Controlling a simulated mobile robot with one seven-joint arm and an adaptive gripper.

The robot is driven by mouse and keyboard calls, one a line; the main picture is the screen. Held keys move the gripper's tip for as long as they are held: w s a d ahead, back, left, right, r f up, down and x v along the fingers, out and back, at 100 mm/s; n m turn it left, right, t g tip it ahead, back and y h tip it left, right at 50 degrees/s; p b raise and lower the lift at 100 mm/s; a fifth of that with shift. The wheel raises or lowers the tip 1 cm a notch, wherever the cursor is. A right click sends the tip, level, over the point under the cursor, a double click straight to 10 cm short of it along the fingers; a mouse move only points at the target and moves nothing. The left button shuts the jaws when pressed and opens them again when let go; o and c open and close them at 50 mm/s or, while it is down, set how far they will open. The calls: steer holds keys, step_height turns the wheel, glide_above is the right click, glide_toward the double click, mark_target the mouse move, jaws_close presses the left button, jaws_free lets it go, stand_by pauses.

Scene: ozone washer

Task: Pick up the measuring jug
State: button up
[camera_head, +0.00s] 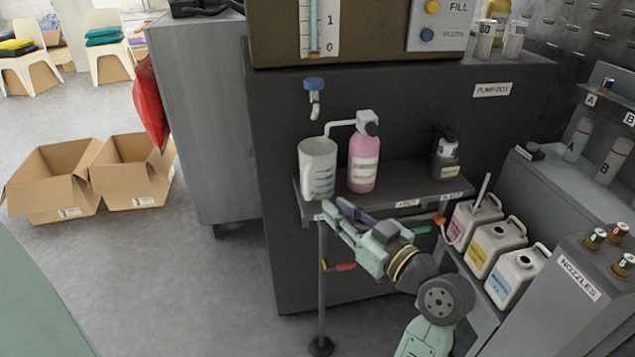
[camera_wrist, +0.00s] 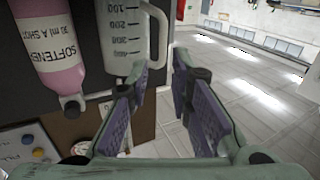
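The measuring jug (camera_head: 318,165) is a white, upright cup with dark graduation marks. It stands at the left end of the small shelf on the pump box, under the blue-topped tap. My gripper (camera_head: 334,210) is just below and in front of it in the head view. In the wrist view the jug (camera_wrist: 124,35) shows at the top with its handle towards the right. My gripper (camera_wrist: 162,68) is open there, with purple finger pads apart. The handle lies in line with the gap between the fingertips; I cannot tell whether either finger touches the jug.
A pink softener bottle (camera_head: 363,165) with a pump spout reaching towards the jug stands close to its right. A dark bottle (camera_head: 445,152) stands farther right on the shelf (camera_head: 405,203). White canisters (camera_head: 493,247) are at lower right.

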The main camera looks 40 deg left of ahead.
mark_target(308, 187)
steer(key=p+x, duration=0.1)
steer(key=x, duration=0.2)
steer(key=p+x, duration=0.1)
steer(key=x, duration=0.2)
steer(key=p+x, duration=0.1)
steer(key=x, duration=0.2)
steer(key=shift+s+a, duration=0.2)
steer(key=shift+s, duration=0.05)
steer(key=shift+w+a+f, duration=0.15)
steer(key=shift+w+a, duration=0.05)
steer(key=shift+a, duration=0.4)
steer(key=shift+c, duration=0.2)
jaws_close()
